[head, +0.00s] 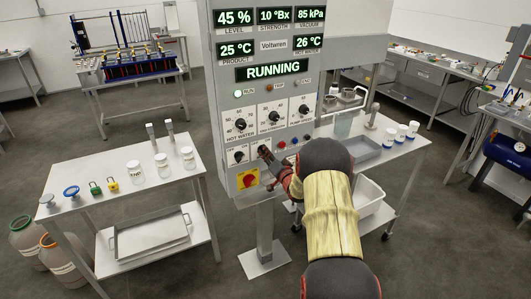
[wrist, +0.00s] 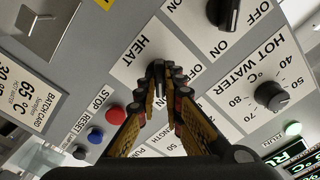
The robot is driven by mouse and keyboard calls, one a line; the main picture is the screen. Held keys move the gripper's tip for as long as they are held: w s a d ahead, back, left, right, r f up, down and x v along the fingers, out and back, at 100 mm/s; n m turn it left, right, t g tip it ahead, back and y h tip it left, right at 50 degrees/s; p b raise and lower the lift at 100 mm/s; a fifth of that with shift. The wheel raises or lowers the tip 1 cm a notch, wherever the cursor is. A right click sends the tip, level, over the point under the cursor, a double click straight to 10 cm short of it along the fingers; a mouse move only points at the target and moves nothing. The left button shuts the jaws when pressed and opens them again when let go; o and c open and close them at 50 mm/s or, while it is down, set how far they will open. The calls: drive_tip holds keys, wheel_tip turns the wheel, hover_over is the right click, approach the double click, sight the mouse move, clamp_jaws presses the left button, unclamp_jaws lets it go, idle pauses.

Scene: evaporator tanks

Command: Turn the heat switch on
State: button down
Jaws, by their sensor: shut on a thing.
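The heat switch (wrist: 158,68) is a small black knob on the grey control panel (head: 222,100), beside a label reading HEAT in the wrist view. My gripper (wrist: 164,75) is shut on it, with a fingertip on each side. The fingers hide most of the knob, so I cannot tell which way it points. In the head view my gripper (head: 268,156) reaches the panel's lower row of controls, and my arm covers part of that area.
A similar black switch (wrist: 228,12) sits close by, with the hot water dial (wrist: 270,95) beyond it. Red (wrist: 115,115) and blue (wrist: 95,135) buttons lie on the other side. The panel display (head: 274,70) reads RUNNING. Side tables (head: 120,172) flank the panel.

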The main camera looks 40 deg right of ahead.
idle(0.4)
drive_tip(key=c, duration=1.9)
unclamp_jaws()
drive_tip(key=v, duration=1.2)
